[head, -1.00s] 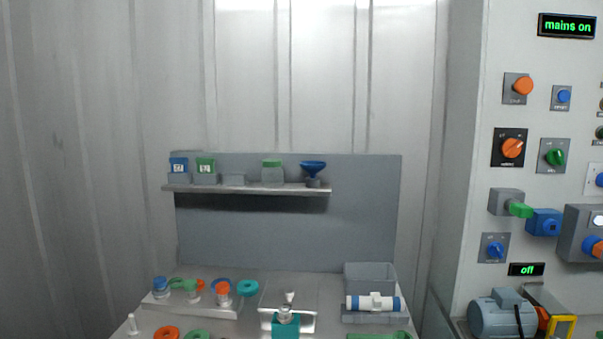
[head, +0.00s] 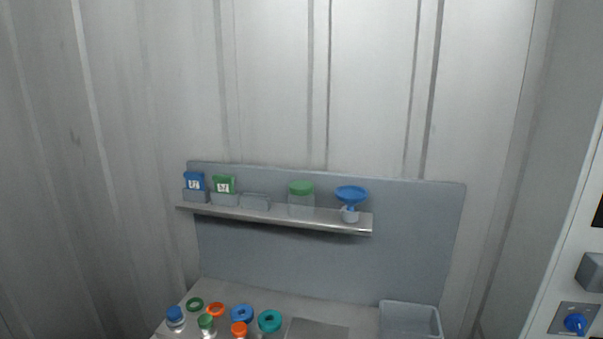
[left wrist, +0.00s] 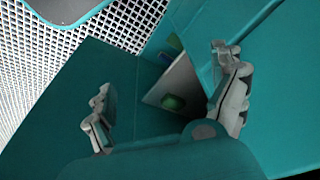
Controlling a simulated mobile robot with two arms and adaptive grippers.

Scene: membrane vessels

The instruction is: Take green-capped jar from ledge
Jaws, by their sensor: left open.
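The green-capped jar (head: 301,206) stands upright on the ledge (head: 330,226) in the head view, with a clear greyish body. It is between an empty-looking grey holder (head: 255,202) and a blue funnel (head: 351,194). No gripper shows in the head view. My left gripper (left wrist: 168,92) is open in the left wrist view, its fingers wide apart with nothing held. A small green thing (left wrist: 173,102) shows beyond the fingers; I cannot tell what it is. The right gripper is out of view.
Below, the bench carries several coloured rings and capped vessels, with a grey bin (head: 409,319) at right. A control panel (head: 585,300) edges in at far right.

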